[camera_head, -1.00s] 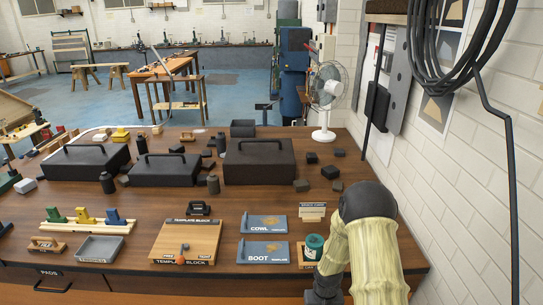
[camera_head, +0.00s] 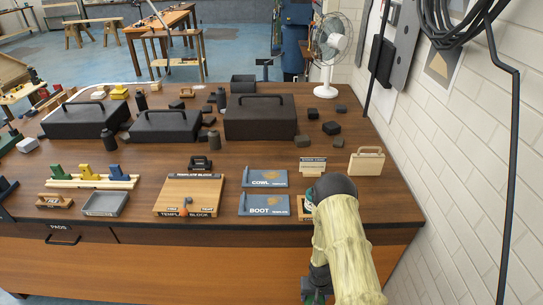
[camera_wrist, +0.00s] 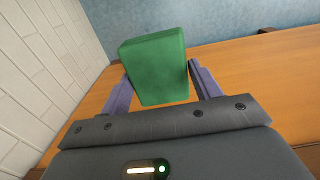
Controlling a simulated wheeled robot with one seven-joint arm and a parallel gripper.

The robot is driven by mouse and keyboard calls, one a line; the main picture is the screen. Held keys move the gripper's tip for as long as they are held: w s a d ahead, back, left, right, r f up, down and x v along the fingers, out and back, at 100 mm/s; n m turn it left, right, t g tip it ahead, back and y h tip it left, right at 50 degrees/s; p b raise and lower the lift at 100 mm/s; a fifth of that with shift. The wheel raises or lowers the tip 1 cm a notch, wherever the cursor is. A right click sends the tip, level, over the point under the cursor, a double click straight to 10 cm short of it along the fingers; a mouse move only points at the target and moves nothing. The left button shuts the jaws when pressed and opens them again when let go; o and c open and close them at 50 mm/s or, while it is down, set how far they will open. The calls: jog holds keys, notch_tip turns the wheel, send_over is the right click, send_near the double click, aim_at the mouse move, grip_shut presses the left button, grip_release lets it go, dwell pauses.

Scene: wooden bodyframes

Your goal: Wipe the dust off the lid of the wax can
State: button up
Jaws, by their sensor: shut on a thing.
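The wax can, a small teal-green can (camera_head: 308,199) on a wooden stand, is at the right front of the bench in the head view. My arm covers most of it, so I cannot see whether its lid is dusty. My gripper (camera_wrist: 160,82) is shut on a green block-shaped pad (camera_wrist: 155,65) in the wrist view. The pad sits between the two fingers, in front of the bench's wooden front. In the head view the gripper is low at the bottom edge, below the bench top and apart from the can.
Blue COWL and BOOT template boards (camera_head: 263,204) lie left of the can. A tan case with a handle (camera_head: 366,161) and a small sign stand behind it. A white brick wall (camera_head: 480,150) rises at the right. Black toolboxes (camera_head: 260,118) and a fan (camera_head: 328,50) are farther back.

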jog(key=shift+r, duration=0.15)
jog(key=w+r, duration=0.4)
jog(key=r, duration=1)
jog(key=shift+r, duration=0.4)
jog(key=shift+s+d, duration=0.1)
jog(key=shift+s, duration=0.05)
